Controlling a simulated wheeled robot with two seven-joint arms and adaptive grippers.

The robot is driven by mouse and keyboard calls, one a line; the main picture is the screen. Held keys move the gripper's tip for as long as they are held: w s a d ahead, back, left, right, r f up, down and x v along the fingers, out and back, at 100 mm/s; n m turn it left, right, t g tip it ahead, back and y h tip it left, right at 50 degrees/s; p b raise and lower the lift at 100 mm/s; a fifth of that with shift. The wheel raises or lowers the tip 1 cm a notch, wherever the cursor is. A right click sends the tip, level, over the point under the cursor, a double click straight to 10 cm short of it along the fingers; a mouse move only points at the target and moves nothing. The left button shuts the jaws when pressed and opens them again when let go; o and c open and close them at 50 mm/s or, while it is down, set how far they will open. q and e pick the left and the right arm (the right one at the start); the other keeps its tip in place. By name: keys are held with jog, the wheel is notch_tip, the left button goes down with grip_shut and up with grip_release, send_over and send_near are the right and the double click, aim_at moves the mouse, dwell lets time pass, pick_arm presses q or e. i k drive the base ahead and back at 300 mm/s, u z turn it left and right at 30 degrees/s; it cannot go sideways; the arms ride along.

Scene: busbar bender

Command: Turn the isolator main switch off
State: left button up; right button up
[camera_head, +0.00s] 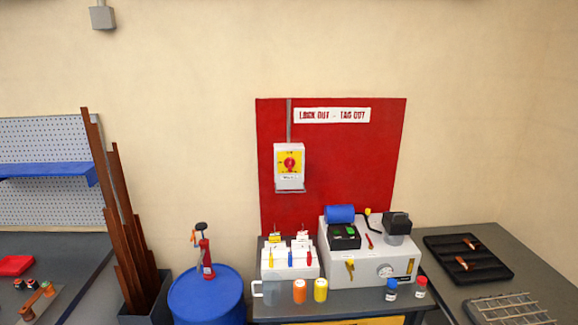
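The isolator main switch (289,166) is a white box with a yellow plate and a red rotary knob (291,162). It is mounted on a red lock out – tag out board (345,180) on the wall, with a grey conduit running up from it. The knob's exact angle and its markings are too small to tell. Neither my left nor my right gripper shows in the head view.
Below the board a bench holds a white box of tools (290,264), a grey machine (345,265), orange and yellow rolls and small bottles. A blue drum (207,297) and brown bars (122,215) stand left. A black tray (468,258) lies right.

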aim_at(290, 163)
jog(key=u, duration=0.5)
jog(key=i, duration=0.5)
jog(key=u, duration=0.6)
jog(key=i, duration=0.7)
jog(key=z, duration=0.25)
